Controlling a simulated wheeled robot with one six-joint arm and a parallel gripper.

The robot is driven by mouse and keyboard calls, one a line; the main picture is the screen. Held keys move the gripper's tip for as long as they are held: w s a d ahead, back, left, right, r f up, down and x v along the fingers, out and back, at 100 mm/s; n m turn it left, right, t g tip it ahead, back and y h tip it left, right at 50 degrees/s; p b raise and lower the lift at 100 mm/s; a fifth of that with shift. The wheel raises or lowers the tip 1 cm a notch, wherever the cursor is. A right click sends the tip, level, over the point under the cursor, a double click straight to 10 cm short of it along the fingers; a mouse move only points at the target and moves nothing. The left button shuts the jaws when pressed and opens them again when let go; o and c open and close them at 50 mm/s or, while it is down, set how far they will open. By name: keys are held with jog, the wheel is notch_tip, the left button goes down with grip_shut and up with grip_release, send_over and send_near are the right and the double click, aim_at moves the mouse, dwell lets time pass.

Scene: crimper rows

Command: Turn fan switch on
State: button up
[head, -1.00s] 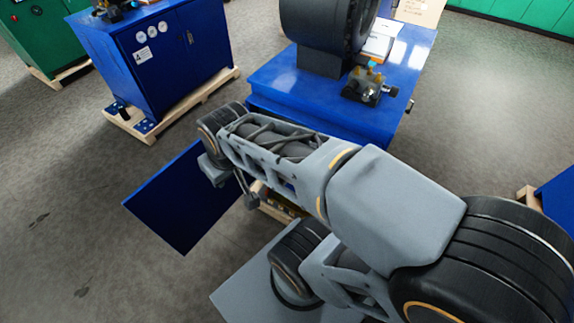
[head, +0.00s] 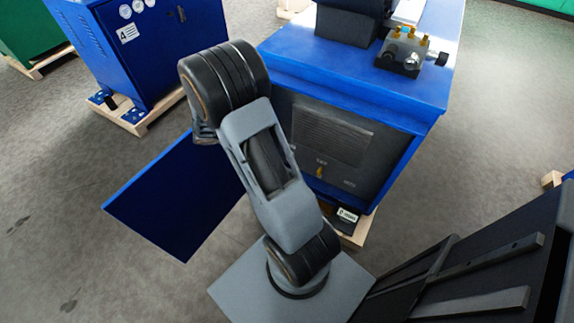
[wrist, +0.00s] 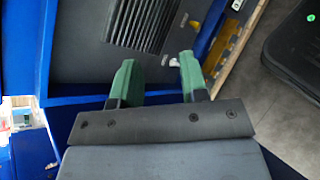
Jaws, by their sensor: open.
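The fan switch's label cannot be read in either view. A dark grey panel (head: 350,155) with a vent grille is on the front of the blue cabinet in the head view. A small yellow switch (head: 319,172) is below the grille. In the wrist view, a small pale switch-like part (wrist: 173,62) is near the right finger's tip, and a yellow one (wrist: 193,23) is farther off. My gripper (wrist: 157,60) is open, its two green fingers pointing at the panel with nothing seen held. It is hidden in the head view.
The cabinet's blue door (head: 170,195) stands open at the left. A brass-fitted block (head: 404,54) sits on the cabinet top. A wooden pallet (head: 352,230) is underneath. Another blue cabinet (head: 150,50) stands at the back left.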

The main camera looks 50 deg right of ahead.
jog(key=w+d+f+n+t+h+b, duration=0.25)
jog(key=f+n+b, duration=0.2)
jog(key=f, duration=0.75)
jog(key=w+d+f+n+t+h+b, duration=0.1)
jog(key=d+f+n+t+h+b, duration=0.3)
jog(key=f, duration=0.9)
jog(key=w+d+f+n+t+b, duration=0.1)
jog(key=f+n+t+b, duration=0.3)
jog(key=f, duration=0.8)
jog(key=shift+n+g, duration=0.75)
jog(key=shift+g, duration=0.1)
jog(key=b+x, duration=0.1)
jog(key=x, duration=1.2)
jog(key=shift+w+f+b, duration=0.1)
jog(key=shift+f+b, duration=0.15)
jog(key=shift+b, duration=0.1)
grip_shut()
